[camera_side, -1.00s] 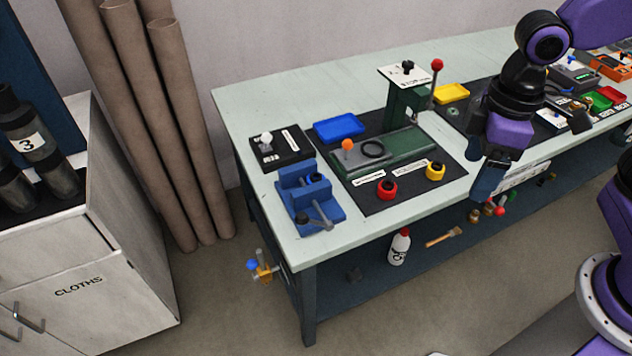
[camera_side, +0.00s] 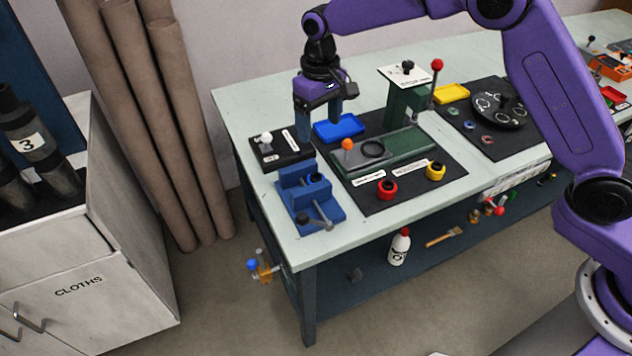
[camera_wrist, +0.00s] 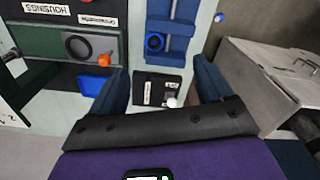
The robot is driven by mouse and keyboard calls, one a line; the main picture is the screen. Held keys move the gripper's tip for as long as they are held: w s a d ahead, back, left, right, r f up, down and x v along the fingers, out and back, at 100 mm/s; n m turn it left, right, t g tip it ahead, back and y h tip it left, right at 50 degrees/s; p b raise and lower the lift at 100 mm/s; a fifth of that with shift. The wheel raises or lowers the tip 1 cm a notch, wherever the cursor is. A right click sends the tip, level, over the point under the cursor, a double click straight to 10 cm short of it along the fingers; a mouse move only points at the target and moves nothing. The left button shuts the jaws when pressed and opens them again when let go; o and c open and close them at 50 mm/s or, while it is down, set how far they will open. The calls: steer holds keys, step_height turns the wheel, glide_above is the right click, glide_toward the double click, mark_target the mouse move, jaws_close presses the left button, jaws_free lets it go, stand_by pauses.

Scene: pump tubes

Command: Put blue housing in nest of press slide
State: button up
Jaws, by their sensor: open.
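The blue housing (camera_side: 316,179) looks like a short dark-centred cylinder held in the blue vise (camera_side: 297,173). In the wrist view its blue ring (camera_wrist: 155,42) shows between the vise jaws. The press slide (camera_side: 352,160) is a grey plate with an orange knob, on the green press. Its round dark nest (camera_side: 373,149) looks empty; the nest also shows in the wrist view (camera_wrist: 78,47). My gripper (camera_side: 320,122) is open and empty, pointing down above the table behind the vise. In the wrist view its fingers (camera_wrist: 160,88) are apart, with the vise beyond them.
A black box with a white knob (camera_side: 281,149) and a blue tray (camera_side: 338,127) lie near my gripper. Red (camera_side: 386,189) and yellow (camera_side: 435,171) housings stand on the dark mat. The press column with its red-knobbed lever (camera_side: 437,66) rises behind the slide. The vise handle (camera_side: 316,220) sticks out in front.

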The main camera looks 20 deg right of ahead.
steer(key=w+f+m, duration=0.1)
steer(key=w+f, duration=0.2)
glide_above(316, 176)
steer(key=f, duration=1.1)
steer(key=shift+s+a+f, duration=0.1)
steer(key=shift+a+f, duration=0.15)
steer(key=shift+f, duration=0.1)
steer(key=shift+d+f, duration=0.15)
steer(key=shift+f, duration=1.2)
steer(key=shift+d+f, duration=0.1)
steer(key=shift+f, duration=1.2)
steer(key=c, duration=1.2)
steer(key=shift+r, duration=0.2)
